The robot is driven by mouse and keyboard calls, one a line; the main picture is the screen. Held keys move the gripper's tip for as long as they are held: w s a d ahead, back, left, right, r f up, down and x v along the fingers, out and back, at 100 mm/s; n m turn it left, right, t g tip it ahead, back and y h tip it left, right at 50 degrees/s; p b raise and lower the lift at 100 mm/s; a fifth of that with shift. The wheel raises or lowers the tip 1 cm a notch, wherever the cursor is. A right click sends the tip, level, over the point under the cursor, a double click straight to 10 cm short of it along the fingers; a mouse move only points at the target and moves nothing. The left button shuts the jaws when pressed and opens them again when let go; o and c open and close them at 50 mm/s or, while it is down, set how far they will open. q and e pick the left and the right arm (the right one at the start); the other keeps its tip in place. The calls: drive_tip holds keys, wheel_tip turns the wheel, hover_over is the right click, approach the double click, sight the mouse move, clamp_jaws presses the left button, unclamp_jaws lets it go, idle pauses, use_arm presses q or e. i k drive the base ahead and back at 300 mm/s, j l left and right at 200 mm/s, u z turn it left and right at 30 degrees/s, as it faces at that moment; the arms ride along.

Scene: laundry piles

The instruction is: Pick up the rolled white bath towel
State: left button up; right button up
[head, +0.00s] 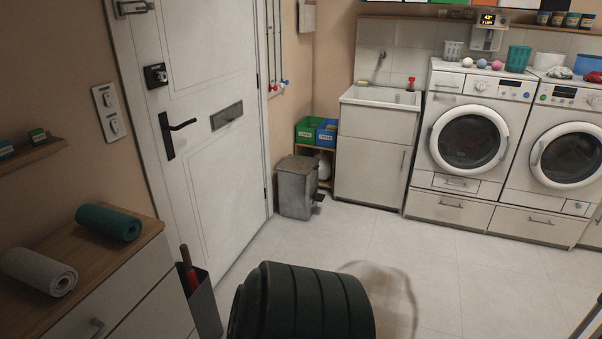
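The rolled white bath towel (40,271) looks greyish white and lies on its side on the wooden top of a low cabinet (118,250) at the lower left. Its spiral end faces right, toward the cabinet's front edge. A rolled teal towel (108,222) lies behind it on the same top, apart from it. Neither of my grippers shows in the head view.
A dark ribbed rounded shape (305,305) fills the bottom middle; I cannot tell what it is. A dark narrow bin (205,308) stands beside the cabinet. A shut white door (215,180) is behind. Tiled floor (460,270) is clear at right, before the washers (468,140).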

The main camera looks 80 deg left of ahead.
sight(53, 277)
drive_tip(key=u, duration=4.4)
drive_tip(key=l+u, duration=0.1)
drive_tip(key=u, duration=0.4)
drive_tip(key=i+l+u, duration=0.15)
drive_tip(key=l+u, duration=0.3)
drive_tip(key=l, duration=0.55)
drive_tip(key=l+u, duration=0.45)
drive_tip(key=l, duration=0.5)
